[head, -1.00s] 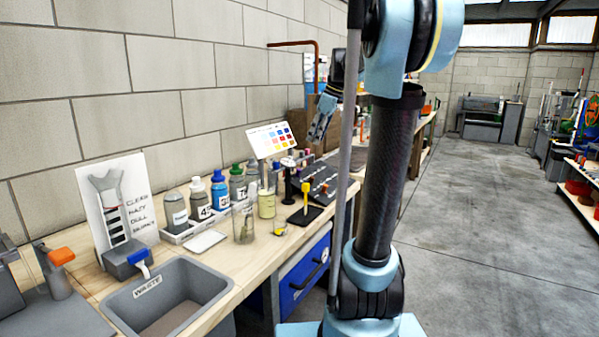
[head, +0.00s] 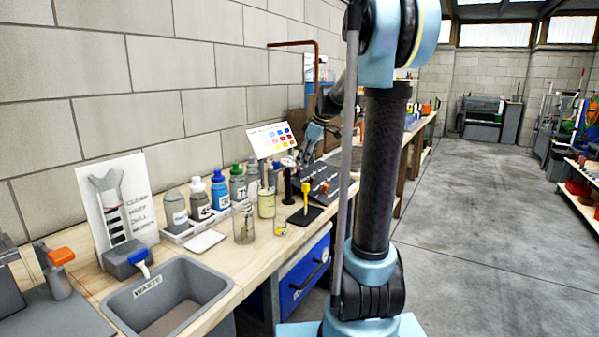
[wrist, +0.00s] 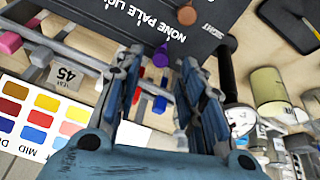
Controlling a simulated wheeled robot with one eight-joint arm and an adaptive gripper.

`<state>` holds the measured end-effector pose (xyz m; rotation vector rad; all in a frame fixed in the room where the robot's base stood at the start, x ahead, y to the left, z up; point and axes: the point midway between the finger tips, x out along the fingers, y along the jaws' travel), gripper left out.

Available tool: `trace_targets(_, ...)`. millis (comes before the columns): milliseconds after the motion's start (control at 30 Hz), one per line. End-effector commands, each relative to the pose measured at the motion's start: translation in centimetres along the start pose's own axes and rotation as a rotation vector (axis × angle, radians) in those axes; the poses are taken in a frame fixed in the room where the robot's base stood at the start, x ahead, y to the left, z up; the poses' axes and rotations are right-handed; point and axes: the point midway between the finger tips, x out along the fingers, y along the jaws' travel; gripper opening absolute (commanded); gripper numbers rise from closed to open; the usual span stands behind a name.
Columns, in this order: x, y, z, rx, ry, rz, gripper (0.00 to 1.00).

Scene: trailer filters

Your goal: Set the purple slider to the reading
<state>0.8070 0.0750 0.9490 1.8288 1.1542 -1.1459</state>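A purple knob (wrist: 161,55), apparently the purple slider, shows in the wrist view beside the dark panel, between and beyond my fingertips. The dark panel (wrist: 210,35) carries the words "NONE PALE" and a further word partly cut off. A brown knob (wrist: 187,15) stands on it. My gripper (wrist: 165,68) is open, its two fingers apart with nothing held between them. In the head view my gripper (head: 312,142) hangs above the far end of the panel (head: 322,182). The purple knob cannot be clearly picked out there.
A colour chart (head: 270,139) stands behind the panel; it also shows in the wrist view (wrist: 35,115). A black post (head: 288,187), a jar (head: 266,204) and a yellow-handled tool (head: 305,195) stand close by. Several bottles (head: 219,190) and a waste bin (head: 168,300) are further left.

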Motion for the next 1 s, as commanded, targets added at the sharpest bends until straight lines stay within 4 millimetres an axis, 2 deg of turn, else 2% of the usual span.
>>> trace_targets(100, 2.0, 0.0, 0.0, -0.002, 0.0, -0.001, 0.36)
trace_targets(300, 4.4, 0.0, 0.0, -0.001, 0.0, -0.001, 0.36)
trace_targets(500, 5.3, 0.0, 0.0, 0.0, 0.0, 0.0, 0.36)
trace_targets(767, 5.4, 0.0, 0.0, 0.0, 0.0, 0.0, 0.36)
trace_targets(900, 5.4, 0.0, 0.0, 0.0, 0.0, 0.0, 0.04)
trace_targets(933, 5.4, 0.0, 0.0, 0.0, 0.0, 0.0, 0.0)
trace_targets(1000, 5.4, 0.0, 0.0, 0.0, 0.0, 0.0, 0.0)
